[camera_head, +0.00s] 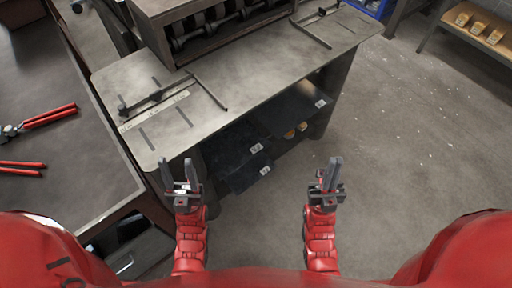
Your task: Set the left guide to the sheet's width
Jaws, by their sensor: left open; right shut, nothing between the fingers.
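On the left of the grey worktable, a dark bar with an upright knob at its left end, which looks like the left guide (155,96), lies beside a pale marked strip (155,111). A thin dark bar (210,93) lies to the right of it. I cannot make out a separate sheet on the table. My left gripper (178,172) is open and empty, in front of the table's near left edge and apart from the guide. My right gripper (331,172) is shut and empty, in front of the table and further right.
A machine with dark rollers (225,28) stands at the back of the grey worktable (265,85). Another bar fitting (312,32) is at the table's far right. A dark bench (60,150) with red-handled tools (48,117) is on the left.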

